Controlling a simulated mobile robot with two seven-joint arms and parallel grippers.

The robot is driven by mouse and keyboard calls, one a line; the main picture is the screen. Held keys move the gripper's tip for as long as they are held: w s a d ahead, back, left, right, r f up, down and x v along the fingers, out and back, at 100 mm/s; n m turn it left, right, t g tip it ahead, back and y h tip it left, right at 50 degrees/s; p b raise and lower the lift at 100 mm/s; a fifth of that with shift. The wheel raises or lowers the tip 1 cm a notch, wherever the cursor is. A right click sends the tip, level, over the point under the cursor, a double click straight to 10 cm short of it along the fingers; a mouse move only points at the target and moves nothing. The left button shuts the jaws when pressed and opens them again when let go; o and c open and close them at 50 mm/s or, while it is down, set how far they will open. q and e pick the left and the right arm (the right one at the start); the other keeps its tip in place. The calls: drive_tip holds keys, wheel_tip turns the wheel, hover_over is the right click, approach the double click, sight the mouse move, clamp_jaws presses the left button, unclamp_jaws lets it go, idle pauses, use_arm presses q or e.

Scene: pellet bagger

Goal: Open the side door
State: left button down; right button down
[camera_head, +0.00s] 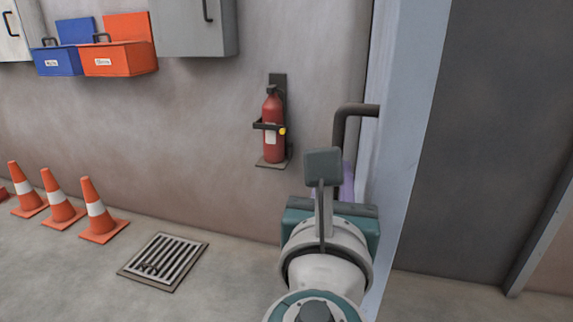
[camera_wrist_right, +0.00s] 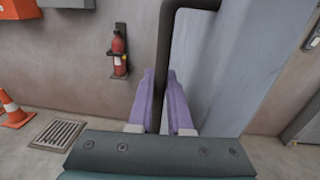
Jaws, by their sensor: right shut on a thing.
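The side door (camera_head: 413,130) is a pale blue-grey panel right of centre in the head view, seen at a steep angle. It also fills the middle right of the wrist view (camera_wrist_right: 215,75). A dark bent bar handle (camera_head: 341,127) sticks out from it to the left; it shows in the wrist view too (camera_wrist_right: 168,35). My right gripper (camera_wrist_right: 160,82) has its purple fingers on either side of the handle's upright bar and is shut on it. In the head view my wrist hides most of the fingers. My left gripper is not in view.
A red fire extinguisher (camera_head: 273,127) hangs on the wall left of the handle. Several orange cones (camera_head: 97,211) stand at the left, near a floor grate (camera_head: 164,261). Blue (camera_head: 56,61) and orange (camera_head: 119,59) boxes hang above. Floor around the grate is clear.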

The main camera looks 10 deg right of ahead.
drive_tip(key=shift+f, duration=0.1)
drive_tip(key=c, duration=1.1)
unclamp_jaws()
drive_tip(key=shift+c, duration=0.2)
drive_tip(key=v, duration=1)
drive_tip(key=shift+d, duration=0.1)
